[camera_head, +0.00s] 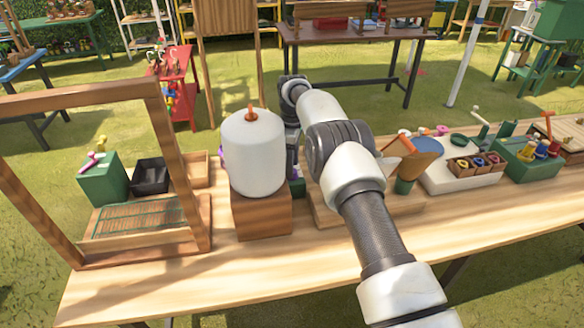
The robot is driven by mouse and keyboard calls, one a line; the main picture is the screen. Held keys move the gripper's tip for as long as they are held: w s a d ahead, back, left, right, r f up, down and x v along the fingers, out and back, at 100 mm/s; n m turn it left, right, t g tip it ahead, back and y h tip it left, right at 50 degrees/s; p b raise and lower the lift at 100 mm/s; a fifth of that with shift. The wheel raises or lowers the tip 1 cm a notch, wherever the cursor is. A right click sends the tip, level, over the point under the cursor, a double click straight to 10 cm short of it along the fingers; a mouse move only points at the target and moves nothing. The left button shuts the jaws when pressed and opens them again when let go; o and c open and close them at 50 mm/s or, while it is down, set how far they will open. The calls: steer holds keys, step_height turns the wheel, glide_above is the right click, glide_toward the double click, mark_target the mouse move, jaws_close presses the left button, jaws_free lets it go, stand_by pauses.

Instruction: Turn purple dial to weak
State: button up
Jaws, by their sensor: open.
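A small patch of purple (222,156) shows at the left edge of the white cylinder, and it may be part of the purple dial. Most of it is hidden, so I cannot read its setting or any mark for weak. A sliver of a green base (298,187) shows at the cylinder's lower right. My gripper (292,165) points down behind the cylinder's right side, close to that green base. It is open. Its fingertips are mostly hidden, and I cannot tell whether they touch the dial.
The white cylinder (257,155) with an orange top stands on a wooden block (263,215). A wooden frame (170,165), a green box (102,182) and a black bin (149,176) are at left. Colored spools (478,161) are at right. The table's front strip (240,275) is clear.

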steer(key=shift+f, duration=0.65)
steer(key=c, duration=1.1)
steer(key=shift+o, duration=0.2)
steer(key=shift+m, duration=0.3)
steer(key=m+b, duration=0.1)
steer(key=m, duration=0.2)
steer(key=shift+d+m, duration=0.1)
steer(key=shift+m, duration=1.8)
